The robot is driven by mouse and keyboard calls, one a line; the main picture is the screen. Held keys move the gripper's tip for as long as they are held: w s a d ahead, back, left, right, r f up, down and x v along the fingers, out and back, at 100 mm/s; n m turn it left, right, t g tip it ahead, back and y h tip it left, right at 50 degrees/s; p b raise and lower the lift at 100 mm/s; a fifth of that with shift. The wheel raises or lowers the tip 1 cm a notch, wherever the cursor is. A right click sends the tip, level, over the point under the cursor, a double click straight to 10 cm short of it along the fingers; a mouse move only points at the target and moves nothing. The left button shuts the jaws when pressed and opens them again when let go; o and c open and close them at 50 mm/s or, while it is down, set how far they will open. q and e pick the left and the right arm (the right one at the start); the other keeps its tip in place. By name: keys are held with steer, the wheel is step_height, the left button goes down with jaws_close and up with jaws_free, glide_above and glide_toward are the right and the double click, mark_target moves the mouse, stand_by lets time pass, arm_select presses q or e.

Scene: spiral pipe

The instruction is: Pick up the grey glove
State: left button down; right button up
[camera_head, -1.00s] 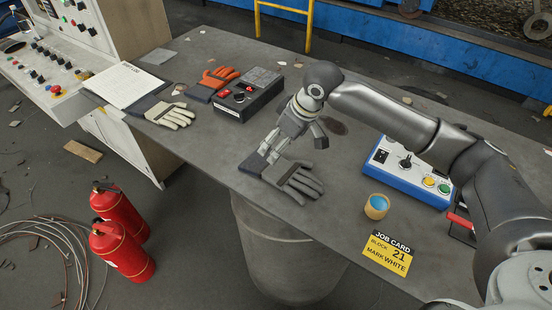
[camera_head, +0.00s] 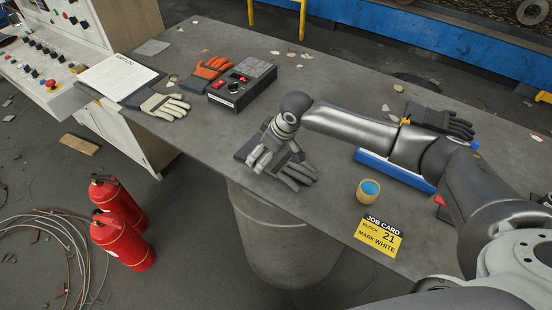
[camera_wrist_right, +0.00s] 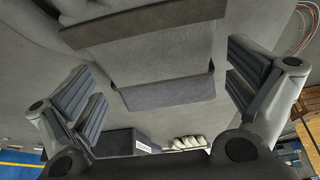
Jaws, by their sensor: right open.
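The grey glove (camera_head: 297,171) lies on the dark table near its front edge, fingers towards the right. My right gripper (camera_head: 258,163) is over the glove's cuff end and hides part of it. In the right wrist view the glove (camera_wrist_right: 150,55) fills the middle, its cuff (camera_wrist_right: 168,94) between the two spread fingers of my right gripper (camera_wrist_right: 165,95). The fingers are open and neither visibly grips the glove. I cannot tell whether they touch the table. My left gripper is not in view.
A cream glove (camera_head: 166,106), an orange glove (camera_head: 212,69) and a black control box (camera_head: 240,86) lie to the left. A dark glove (camera_head: 440,119) and a blue box (camera_head: 395,170) are partly behind my arm. A cup (camera_head: 368,191) and job card (camera_head: 379,237) are at right.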

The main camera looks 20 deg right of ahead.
steer(key=c, duration=0.3)
steer(key=shift+r, duration=0.1)
steer(key=shift+c, duration=1.4)
steer(key=c, duration=0.4)
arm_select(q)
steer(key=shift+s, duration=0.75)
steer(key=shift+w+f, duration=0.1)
